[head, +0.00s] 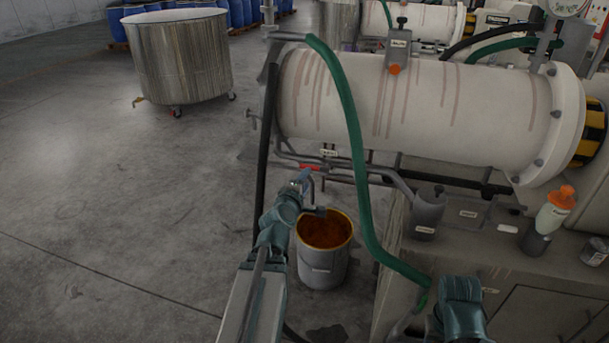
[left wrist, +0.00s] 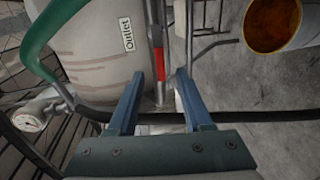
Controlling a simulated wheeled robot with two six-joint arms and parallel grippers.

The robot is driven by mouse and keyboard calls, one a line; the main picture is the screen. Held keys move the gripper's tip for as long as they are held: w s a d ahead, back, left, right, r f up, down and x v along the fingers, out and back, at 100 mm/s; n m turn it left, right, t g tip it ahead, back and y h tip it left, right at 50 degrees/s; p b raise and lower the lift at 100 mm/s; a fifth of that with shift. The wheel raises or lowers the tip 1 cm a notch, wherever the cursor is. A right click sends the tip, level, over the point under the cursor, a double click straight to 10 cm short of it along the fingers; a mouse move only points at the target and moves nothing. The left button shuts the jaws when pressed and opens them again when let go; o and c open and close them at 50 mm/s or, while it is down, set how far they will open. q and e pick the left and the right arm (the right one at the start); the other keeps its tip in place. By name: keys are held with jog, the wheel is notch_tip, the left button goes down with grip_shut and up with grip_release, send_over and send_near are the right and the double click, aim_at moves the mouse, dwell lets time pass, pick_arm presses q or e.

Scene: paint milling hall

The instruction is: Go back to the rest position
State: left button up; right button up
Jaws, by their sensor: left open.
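My left gripper (head: 314,196) is over the floor, just above and beside the open bucket (head: 322,269). In the left wrist view the left gripper (left wrist: 160,80) has its two blue fingers spread, with nothing held. Beyond the fingers is a red valve handle (left wrist: 157,66) on the outlet pipe; it also shows in the head view (head: 310,168). I cannot tell how close the fingers are to it. The bucket holds orange-brown paint. My right arm's teal wrist part (head: 460,308) shows at the bottom; its gripper fingers do not show.
A white mill cylinder (head: 420,105) with paint streaks spans the right. A green hose (head: 357,165) hangs in front of it. A cabinet (head: 520,275) carries an orange-capped bottle (head: 556,208) and a small can (head: 595,251). A metal vat (head: 180,60) stands far left. The left floor is clear.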

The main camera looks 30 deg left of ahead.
pick_arm(q)
jog(key=shift+s+d+r, duration=0.15)
jog(key=shift+s, duration=0.35)
pick_arm(e)
jog(key=shift+s+d+r, duration=0.1)
jog(key=shift+s+r, duration=0.05)
jog(key=shift+s, duration=0.2)
pick_arm(q)
jog(key=s+d+f+m+g+h+p, duration=0.1)
jog(key=d+f+m+g+h+p, duration=0.15)
jog(key=d+m, duration=0.7)
jog(key=s+d+f+m+g+h+p, duration=0.15)
jog(key=d+f+m+g+h, duration=0.25)
jog(key=d, duration=1.1)
jog(key=s+d+f+m+g+y+p, duration=0.1)
jog(key=s+d+m+g, duration=0.3)
jog(key=s, duration=0.4)
jog(key=s+d+f+m+g+y+p, duration=0.1)
jog(key=s+d+m+g+y+p, duration=0.2)
jog(key=s+d+m+g, duration=0.2)
jog(key=s+d+m, duration=0.1)
jog(key=s+m, duration=0.1)
jog(key=s, duration=0.1)
jog(key=shift+s+d+f+p, duration=0.25)
jog(key=shift+s+d+p, duration=0.05)
jog(key=shift+s, duration=0.1)
pick_arm(e)
notch_tip(320, 180, up, 8)
jog(key=shift+r, duration=0.25)
